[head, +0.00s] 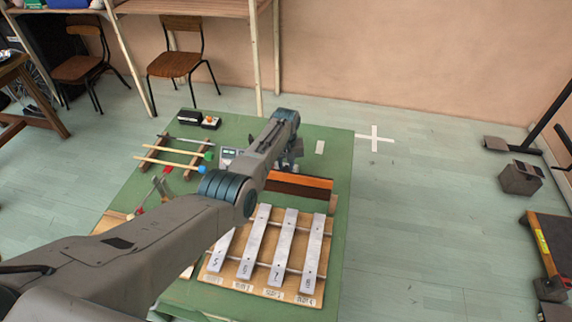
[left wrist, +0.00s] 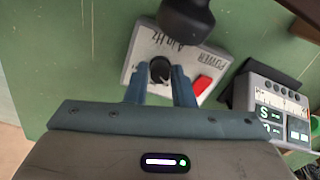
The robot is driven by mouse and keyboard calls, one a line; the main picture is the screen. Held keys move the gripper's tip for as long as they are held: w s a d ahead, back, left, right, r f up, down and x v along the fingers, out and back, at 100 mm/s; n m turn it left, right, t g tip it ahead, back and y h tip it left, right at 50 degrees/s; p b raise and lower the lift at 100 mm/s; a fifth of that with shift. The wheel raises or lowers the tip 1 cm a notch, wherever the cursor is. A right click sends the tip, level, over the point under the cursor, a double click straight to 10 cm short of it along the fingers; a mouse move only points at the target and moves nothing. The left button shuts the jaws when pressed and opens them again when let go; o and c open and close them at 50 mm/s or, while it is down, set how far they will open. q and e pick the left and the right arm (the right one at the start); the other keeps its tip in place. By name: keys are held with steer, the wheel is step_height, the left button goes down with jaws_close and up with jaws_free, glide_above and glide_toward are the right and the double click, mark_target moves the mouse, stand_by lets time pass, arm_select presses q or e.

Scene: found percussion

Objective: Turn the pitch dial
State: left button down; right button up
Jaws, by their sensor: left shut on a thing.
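In the left wrist view a white box (left wrist: 141,48) lies on the green table, lettered "POWER" and "A in Hz", with a red switch (left wrist: 202,85). Its dark round dial (left wrist: 159,69) sits between the two blue fingers of my left gripper (left wrist: 160,78), which is shut on it. The fingers hide part of the box's near side. In the head view my left arm reaches across the table and my left gripper (head: 289,160) points down behind the bars; the arm hides the box there. My right gripper is not in view.
A grey device with green displays (left wrist: 268,103) stands right of the box. A dark rounded object (left wrist: 187,18) overhangs the box's far side. On the green table (head: 338,190) are numbered metal bars (head: 283,247), an orange-brown block (head: 300,185) and mallets (head: 172,163) on a rack.

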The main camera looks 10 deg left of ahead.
arm_select(q)
steer(key=shift+w+r, duration=0.1)
steer(key=c, duration=1.2)
jaws_free()
steer(key=shift+c, duration=0.2)
step_height(320, 180, up, 11)
